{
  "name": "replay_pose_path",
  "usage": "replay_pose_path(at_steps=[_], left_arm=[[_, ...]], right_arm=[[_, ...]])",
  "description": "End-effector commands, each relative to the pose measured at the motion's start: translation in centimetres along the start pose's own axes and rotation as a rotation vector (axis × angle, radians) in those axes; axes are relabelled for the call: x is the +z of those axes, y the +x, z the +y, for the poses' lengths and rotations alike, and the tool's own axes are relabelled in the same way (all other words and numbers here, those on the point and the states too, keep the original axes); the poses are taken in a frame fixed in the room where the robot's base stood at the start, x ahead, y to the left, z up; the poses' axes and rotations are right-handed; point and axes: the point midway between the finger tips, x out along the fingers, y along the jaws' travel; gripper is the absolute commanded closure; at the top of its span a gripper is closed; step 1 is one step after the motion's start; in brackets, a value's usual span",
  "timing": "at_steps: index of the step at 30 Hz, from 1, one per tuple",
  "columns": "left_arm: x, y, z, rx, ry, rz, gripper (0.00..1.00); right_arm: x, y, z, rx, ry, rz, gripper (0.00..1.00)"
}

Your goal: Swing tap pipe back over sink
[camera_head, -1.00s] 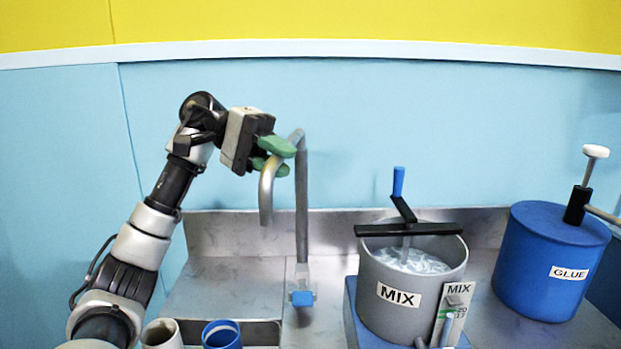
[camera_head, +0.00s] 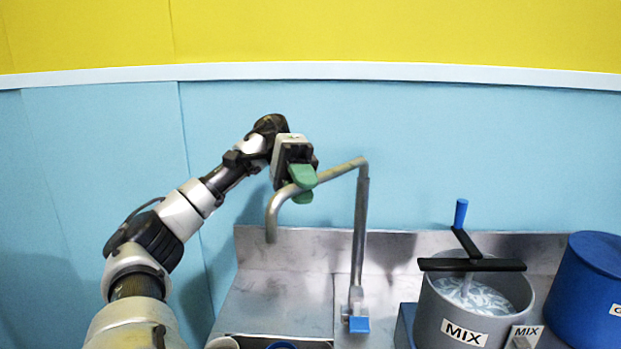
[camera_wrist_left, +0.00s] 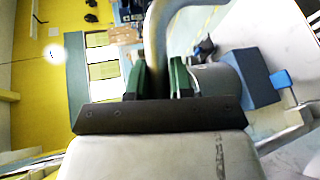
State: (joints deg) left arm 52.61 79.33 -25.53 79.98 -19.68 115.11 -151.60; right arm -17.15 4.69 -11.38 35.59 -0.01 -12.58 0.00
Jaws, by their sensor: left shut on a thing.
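The grey metal tap pipe (camera_head: 331,172) runs left from the top of its upright post (camera_head: 360,230) and bends down to an open end above the metal counter. A blue tap handle (camera_head: 357,324) sits at the post's foot. My left gripper (camera_head: 302,184) has green fingers shut on the pipe near its bend. In the left wrist view, the pipe (camera_wrist_left: 155,45) passes between the two green fingers (camera_wrist_left: 158,82). The sink's edge (camera_head: 262,338) shows at the bottom of the head view; most of the sink is cut off. My right gripper is not in view.
A grey MIX pot (camera_head: 470,312) with a black bar and blue-handled crank stands right of the tap. A blue drum (camera_head: 592,290) is at the far right. Cup rims (camera_head: 222,343) show at the bottom edge. A metal backsplash (camera_head: 290,248) and light-blue wall stand behind.

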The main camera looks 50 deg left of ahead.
Motion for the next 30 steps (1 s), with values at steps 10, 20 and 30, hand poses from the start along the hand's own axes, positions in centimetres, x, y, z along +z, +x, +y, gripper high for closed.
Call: replay_pose_path(at_steps=[10,20,30], left_arm=[[0.1,-0.1,0.1,0.001,0.008,-0.001,0.74],[0.1,-0.1,0.1,0.001,0.005,-0.001,0.54],[0.5,-1.1,3.3,0.001,0.008,0.001,0.54]], right_arm=[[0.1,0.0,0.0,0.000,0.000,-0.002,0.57],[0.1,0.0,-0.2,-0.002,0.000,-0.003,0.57],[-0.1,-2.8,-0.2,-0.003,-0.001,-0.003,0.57]])
